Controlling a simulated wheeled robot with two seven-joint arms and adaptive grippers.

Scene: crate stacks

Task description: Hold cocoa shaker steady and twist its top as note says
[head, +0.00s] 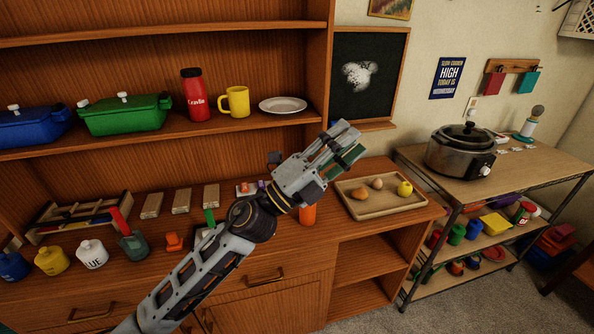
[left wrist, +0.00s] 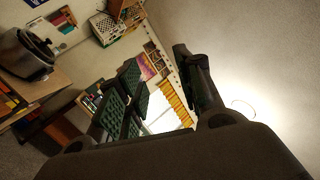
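My left gripper (head: 344,146) is raised in front of the wooden cabinet, pointing up and right in the head view. In the left wrist view its dark, green-padded fingers (left wrist: 160,85) stand apart with nothing between them. No object is clearly identifiable as the cocoa shaker. An orange cylinder (head: 308,215) stands on the counter, its top hidden by my gripper. A white container with a teal band and grey rounded top (head: 532,121) stands at the back right. A blue note (head: 447,78) on the wall reads "slow cooker high today is Wednesday". My right gripper is out of view.
A slow cooker (head: 461,150) stands on the right table. A wooden tray (head: 355,209) with round foods lies right of the orange cylinder. Several small jugs line the counter's left. The shelf above holds pots, a red bottle (head: 195,94), a yellow mug (head: 236,101) and a plate (head: 283,105).

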